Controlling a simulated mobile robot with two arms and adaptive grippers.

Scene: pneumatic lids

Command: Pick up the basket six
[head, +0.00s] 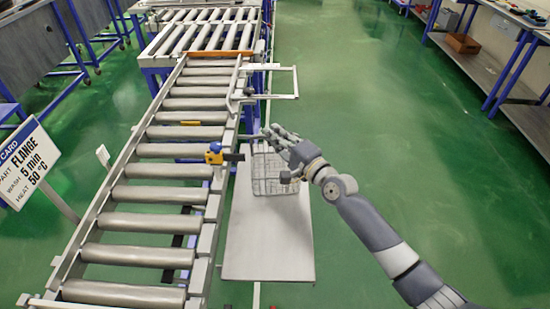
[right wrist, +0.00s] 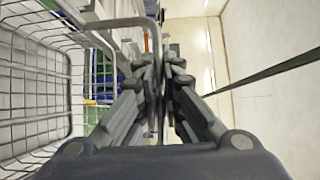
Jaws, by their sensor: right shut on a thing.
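A wire basket (head: 268,178) stands on a light grey side table (head: 265,240) to the right of the roller conveyor. My right gripper (head: 275,137) is at the top of the basket, with my right arm coming in from the lower right. In the right wrist view the fingers (right wrist: 165,75) are shut on a thin bent metal bar, which looks like the basket's handle (right wrist: 150,35). The basket's wire mesh wall (right wrist: 35,90) fills the left of that view. Whether the basket touches the table cannot be told. My left gripper is not in view.
The roller conveyor (head: 175,150) runs along the left of the table, with a yellow and blue device (head: 214,153) on its edge. A sign card (head: 32,163) stands at the far left. Green floor on the right is free up to a workbench (head: 500,85).

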